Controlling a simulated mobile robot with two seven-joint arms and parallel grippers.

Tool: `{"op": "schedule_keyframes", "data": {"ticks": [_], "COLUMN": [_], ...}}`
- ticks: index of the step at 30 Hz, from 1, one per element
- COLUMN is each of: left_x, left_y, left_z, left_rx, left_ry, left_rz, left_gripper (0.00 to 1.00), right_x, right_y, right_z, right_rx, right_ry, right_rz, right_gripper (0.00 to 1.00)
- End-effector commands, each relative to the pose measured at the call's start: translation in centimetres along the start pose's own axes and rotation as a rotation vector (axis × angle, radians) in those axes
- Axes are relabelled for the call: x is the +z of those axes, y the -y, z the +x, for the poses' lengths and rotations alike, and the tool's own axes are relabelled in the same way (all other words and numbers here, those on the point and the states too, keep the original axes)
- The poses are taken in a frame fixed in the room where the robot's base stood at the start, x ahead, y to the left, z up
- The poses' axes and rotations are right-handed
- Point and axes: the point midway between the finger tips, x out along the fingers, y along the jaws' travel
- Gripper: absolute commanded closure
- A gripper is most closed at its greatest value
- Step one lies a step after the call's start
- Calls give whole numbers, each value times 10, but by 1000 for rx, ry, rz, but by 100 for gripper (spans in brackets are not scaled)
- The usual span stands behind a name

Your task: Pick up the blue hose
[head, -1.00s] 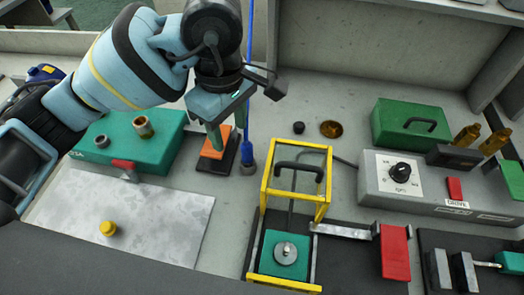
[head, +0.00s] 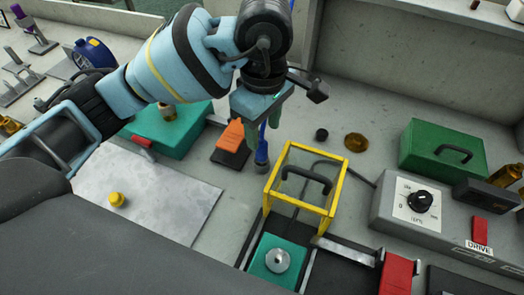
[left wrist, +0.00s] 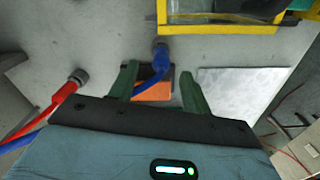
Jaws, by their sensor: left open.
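The blue hose (head: 262,138) stands near the middle of the bench, its grey end fitting (head: 261,158) low beside the orange block. Its upper part is largely hidden behind my left gripper (head: 262,112). In the left wrist view the blue hose (left wrist: 150,77) curves from its grey fitting (left wrist: 161,52) into the space between the fingers, closer to the picture-left finger. My left gripper (left wrist: 158,72) is open there, with a clear gap on the right side of the hose. I cannot tell whether a finger touches it. My right gripper is not in view.
An orange block on a black pad (head: 230,146) lies left of the hose. A yellow-framed guard (head: 272,180) stands close on the right. A green case (head: 172,138) and metal plate (head: 190,212) lie left. A red hose (left wrist: 62,98) shows in the left wrist view.

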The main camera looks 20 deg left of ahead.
Motion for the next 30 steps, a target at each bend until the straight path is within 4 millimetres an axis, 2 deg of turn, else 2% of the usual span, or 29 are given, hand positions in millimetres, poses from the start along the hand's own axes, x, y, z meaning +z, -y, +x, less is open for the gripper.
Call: {"op": "schedule_keyframes", "data": {"ticks": [5,15,25,30], "left_x": [0,-4,-4,-4], "left_y": [0,3,3,3], "left_z": [5,46,52,52], "left_rx": [1,0,3,2], "left_ry": [0,0,-1,-1], "left_rz": [0,-1,-1,-1], "left_gripper": [52,52,52,74], "right_x": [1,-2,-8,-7], "right_y": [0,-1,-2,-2], "right_z": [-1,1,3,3], "right_rx": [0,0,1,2], "right_ry": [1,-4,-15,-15], "right_rz": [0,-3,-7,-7], "right_gripper": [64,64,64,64]}}
